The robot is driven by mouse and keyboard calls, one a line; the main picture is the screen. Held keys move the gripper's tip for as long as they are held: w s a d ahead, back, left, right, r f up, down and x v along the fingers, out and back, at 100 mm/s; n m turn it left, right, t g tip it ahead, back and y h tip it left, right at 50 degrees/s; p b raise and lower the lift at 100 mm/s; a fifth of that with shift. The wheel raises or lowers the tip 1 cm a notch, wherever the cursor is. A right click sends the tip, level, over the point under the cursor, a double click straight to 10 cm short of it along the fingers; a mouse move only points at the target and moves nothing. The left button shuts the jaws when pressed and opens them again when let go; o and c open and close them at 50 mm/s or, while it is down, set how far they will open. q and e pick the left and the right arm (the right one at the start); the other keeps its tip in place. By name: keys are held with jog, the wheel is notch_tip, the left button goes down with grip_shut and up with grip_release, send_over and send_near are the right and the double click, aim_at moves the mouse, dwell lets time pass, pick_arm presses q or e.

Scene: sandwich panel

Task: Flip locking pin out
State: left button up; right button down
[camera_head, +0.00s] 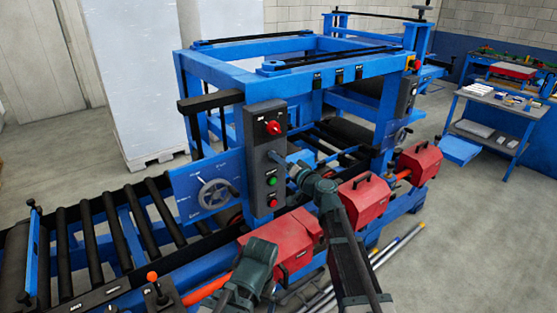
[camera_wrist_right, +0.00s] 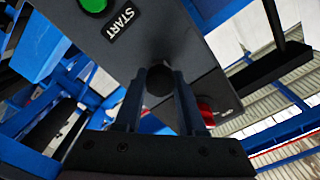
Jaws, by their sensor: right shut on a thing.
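My right gripper (camera_head: 279,158) reaches the front of the grey control box (camera_head: 263,158), between its upper red switch and its green button. In the right wrist view the two fingers (camera_wrist_right: 156,88) are shut on a dark round knob (camera_wrist_right: 158,80) on the box face. I cannot tell whether this knob is the locking pin, and no part is plainly marked as such. The fingers hide part of the knob. A dark link of my left arm shows low in the head view; its fingers are not visible.
The green button (camera_wrist_right: 92,4) with a START label and the red switch (camera_wrist_right: 204,112) sit close to my right fingers. A handwheel (camera_head: 215,195) is left of the box. Red covers (camera_head: 364,198) line the machine's front. A roller conveyor (camera_head: 95,240) extends left.

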jog(key=shift+v, duration=1.2)
jog(key=c, duration=0.5)
grip_release()
jog(key=shift+s+d, duration=0.1)
jog(key=shift+d, duration=0.05)
jog(key=v, duration=1.3)
jog(key=shift+s+d, duration=0.15)
jog(key=shift+s, duration=0.2)
